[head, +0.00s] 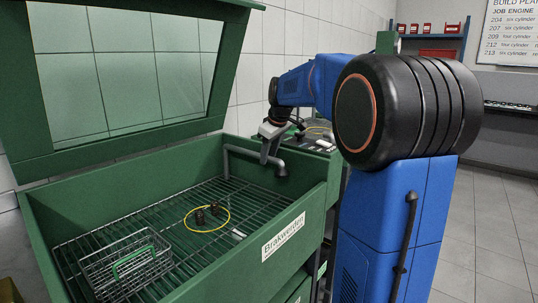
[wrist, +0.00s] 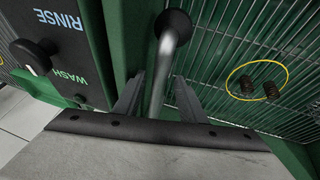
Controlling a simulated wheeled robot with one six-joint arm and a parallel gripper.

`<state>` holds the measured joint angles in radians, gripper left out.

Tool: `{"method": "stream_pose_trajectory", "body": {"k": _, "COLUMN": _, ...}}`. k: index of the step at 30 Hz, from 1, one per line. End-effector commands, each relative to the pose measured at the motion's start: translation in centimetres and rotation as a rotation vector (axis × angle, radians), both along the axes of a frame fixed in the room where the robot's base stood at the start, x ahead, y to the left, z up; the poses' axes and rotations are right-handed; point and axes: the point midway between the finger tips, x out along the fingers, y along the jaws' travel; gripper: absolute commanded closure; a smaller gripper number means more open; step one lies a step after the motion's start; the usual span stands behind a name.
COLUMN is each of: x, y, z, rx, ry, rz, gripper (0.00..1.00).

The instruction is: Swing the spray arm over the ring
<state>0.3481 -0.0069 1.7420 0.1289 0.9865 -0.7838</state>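The spray arm (head: 242,152) is a grey bent tube over the right back part of the green wash basin, with a dark nozzle (head: 282,173) at its end. The yellow ring (head: 187,222) lies on the basin grate, left of and below the nozzle in the head view. It also shows at the right of the wrist view (wrist: 232,78), with two dark parts inside it. My gripper (head: 266,150) is at the spray arm. In the wrist view my gripper (wrist: 160,92) has a finger on each side of the tube (wrist: 163,65), with narrow gaps visible; the fingers look open around it.
A wire basket (head: 125,264) with a green handle sits at the basin's front left. The basin's raised lid (head: 125,70) has a glass pane. A panel with a knob (wrist: 32,55) marked RINSE and WASH is beside the basin. A small white item (head: 238,234) lies on the grate.

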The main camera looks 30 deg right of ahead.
Motion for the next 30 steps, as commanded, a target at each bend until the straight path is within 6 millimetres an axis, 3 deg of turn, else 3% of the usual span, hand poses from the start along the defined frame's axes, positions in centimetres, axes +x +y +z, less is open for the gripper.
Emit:
{"method": "stream_pose_trajectory", "body": {"k": 2, "x": 0.0, "y": 0.0, "z": 0.0, "rx": 0.0, "ry": 0.0, "rz": 0.0, "gripper": 0.65}}
{"method": "stream_pose_trajectory", "body": {"k": 6, "x": 0.0, "y": 0.0, "z": 0.0, "rx": 0.0, "ry": 0.0, "rz": 0.0, "gripper": 0.99}}
{"method": "stream_pose_trajectory", "body": {"k": 7, "x": 0.0, "y": 0.0, "z": 0.0, "rx": 0.0, "ry": 0.0, "rz": 0.0, "gripper": 1.0}}
{"method": "stream_pose_trajectory", "body": {"k": 20, "x": -0.4, "y": 1.2, "z": 0.1, "rx": -0.001, "ry": -0.002, "rz": -0.042, "gripper": 1.0}}
{"method": "stream_pose_trajectory", "body": {"k": 30, "x": -1.1, "y": 5.8, "z": 0.1, "rx": -0.001, "ry": -0.003, "rz": -0.221, "gripper": 1.0}}
